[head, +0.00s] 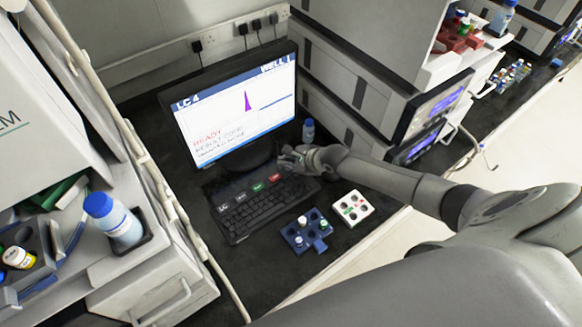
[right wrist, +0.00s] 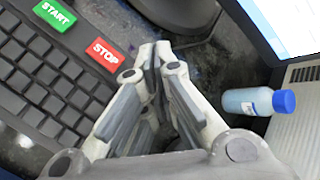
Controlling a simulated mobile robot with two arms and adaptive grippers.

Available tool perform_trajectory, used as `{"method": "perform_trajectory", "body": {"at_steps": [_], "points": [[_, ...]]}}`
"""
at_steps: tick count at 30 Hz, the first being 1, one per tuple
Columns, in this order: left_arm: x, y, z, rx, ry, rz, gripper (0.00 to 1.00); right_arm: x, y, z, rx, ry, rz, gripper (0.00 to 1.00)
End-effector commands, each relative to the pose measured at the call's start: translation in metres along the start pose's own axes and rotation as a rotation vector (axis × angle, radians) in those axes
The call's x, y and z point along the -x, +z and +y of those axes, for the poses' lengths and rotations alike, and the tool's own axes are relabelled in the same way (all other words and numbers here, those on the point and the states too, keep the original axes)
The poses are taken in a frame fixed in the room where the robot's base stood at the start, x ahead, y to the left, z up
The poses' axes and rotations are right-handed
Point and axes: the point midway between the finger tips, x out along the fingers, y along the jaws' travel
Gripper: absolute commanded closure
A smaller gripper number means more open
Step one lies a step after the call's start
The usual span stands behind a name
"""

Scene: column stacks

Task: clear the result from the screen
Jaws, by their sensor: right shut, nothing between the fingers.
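The monitor (head: 238,107) shows "LC 4", "WELL 1", a purple peak, red "READY" and a result line in small text. A black keyboard (head: 262,208) lies in front of it. Along its top edge are an "LC" key (head: 223,207), a dark key with unreadable lettering (head: 240,197), a green key (head: 258,187) and a red key (head: 274,178). The right wrist view reads these last two as START (right wrist: 54,14) and STOP (right wrist: 102,54). My right gripper (head: 284,160) is shut and empty, just beyond the red key, fingertips beside it (right wrist: 160,48). My left gripper is out of view.
A small blue-capped bottle (head: 308,131) stands right of the monitor, close to my right gripper. A blue vial rack (head: 307,232) and a white block with holes (head: 352,207) sit right of the keyboard. Instrument stacks flank both sides; a pale tube (head: 150,165) crosses at left.

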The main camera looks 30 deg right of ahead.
Motion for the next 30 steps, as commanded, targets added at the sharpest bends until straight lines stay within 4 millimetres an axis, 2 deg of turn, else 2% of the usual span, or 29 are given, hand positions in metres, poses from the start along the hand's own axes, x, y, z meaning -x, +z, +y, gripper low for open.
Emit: {"method": "perform_trajectory", "body": {"at_steps": [30], "points": [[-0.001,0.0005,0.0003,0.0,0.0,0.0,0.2,-0.0057,-0.0044,0.0041,0.0,0.0,0.0,1.0]]}}
